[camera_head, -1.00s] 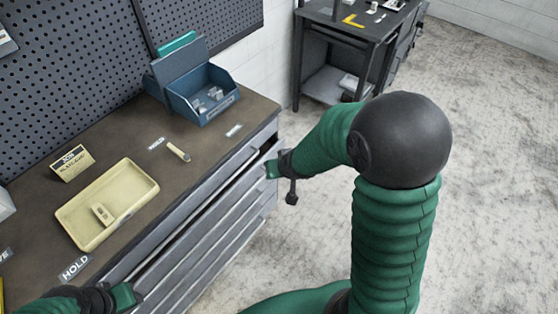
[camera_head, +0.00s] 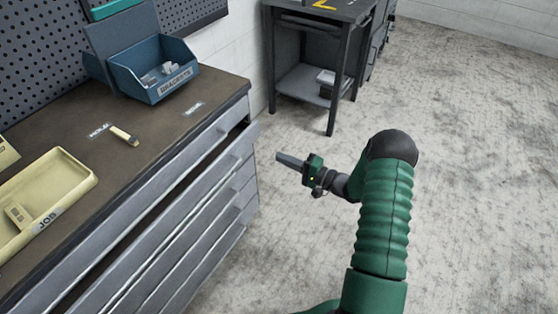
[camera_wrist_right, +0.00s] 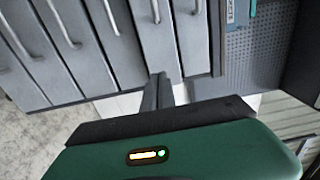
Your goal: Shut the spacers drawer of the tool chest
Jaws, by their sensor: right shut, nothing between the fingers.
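The tool chest (camera_head: 235,207) is a grey bank of drawers under the brown worktop at the left. One drawer (camera_head: 188,182) below the top one stands out a little, with a dark gap above its front. I cannot read a spacers label on any drawer. My right gripper (camera_head: 280,157) is shut and empty, in the air right of the drawer fronts and apart from them. In the right wrist view its closed fingers (camera_wrist_right: 161,85) show before the drawer fronts and their bar handles (camera_wrist_right: 155,12). My left gripper is out of view.
On the worktop (camera_head: 150,165) are a blue bin (camera_head: 150,70) with small parts, a cream tray (camera_head: 75,182) and a small cream piece (camera_head: 124,135). A dark table (camera_head: 325,65) stands behind. The floor right of the chest is clear.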

